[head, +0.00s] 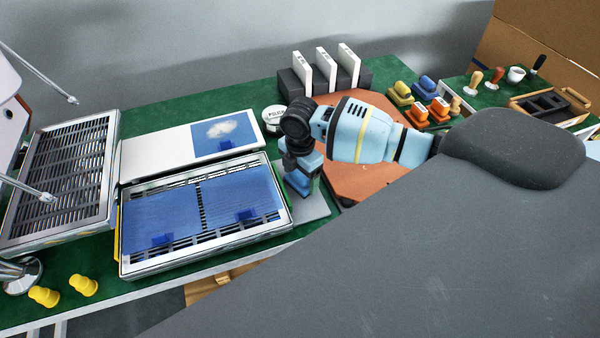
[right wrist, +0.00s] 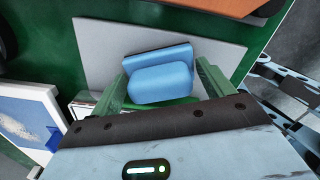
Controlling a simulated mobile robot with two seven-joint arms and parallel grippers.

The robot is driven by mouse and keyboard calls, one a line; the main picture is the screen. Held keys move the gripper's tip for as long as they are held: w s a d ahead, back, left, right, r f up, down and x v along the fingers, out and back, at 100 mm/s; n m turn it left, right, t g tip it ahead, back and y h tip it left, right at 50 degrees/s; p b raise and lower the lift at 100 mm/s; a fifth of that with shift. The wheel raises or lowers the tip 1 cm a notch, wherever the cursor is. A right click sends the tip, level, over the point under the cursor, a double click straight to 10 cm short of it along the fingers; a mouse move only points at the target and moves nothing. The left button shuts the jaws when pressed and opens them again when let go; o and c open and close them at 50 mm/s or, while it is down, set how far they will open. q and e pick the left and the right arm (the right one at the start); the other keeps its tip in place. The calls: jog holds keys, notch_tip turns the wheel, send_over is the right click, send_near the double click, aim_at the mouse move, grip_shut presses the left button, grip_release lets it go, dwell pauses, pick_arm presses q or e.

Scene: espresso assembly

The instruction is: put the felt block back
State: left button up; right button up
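The felt block is a blue block with a rounded raised grip, seen in the right wrist view (right wrist: 160,84). It stands on a flat grey plate (right wrist: 103,48), seen in the head view (head: 314,207) to the right of the drip tray. My right gripper (head: 301,170) points down over the block. In the right wrist view its green fingers (right wrist: 166,88) straddle the block, the block slightly turned between them. A narrow gap shows on the right side; contact on the left cannot be told. In the head view the gripper partly hides the block (head: 297,184). My left gripper is not in view.
A metal drip tray (head: 128,262) with blue cloths lies left of the plate, a white box (head: 150,155) behind it. A brown mat (head: 372,180) lies to the right. White cards in a dark rack (head: 362,78) and a round tin (head: 273,115) stand behind.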

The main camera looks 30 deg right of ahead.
jog(key=o, duration=0.3)
jog(key=shift+o, duration=0.2)
jog(key=shift+r, duration=0.35)
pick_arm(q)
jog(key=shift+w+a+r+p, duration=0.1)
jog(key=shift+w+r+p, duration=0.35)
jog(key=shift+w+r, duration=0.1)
pick_arm(e)
notch_tip(320, 180, up, 12)
jog(key=shift+f, duration=0.15)
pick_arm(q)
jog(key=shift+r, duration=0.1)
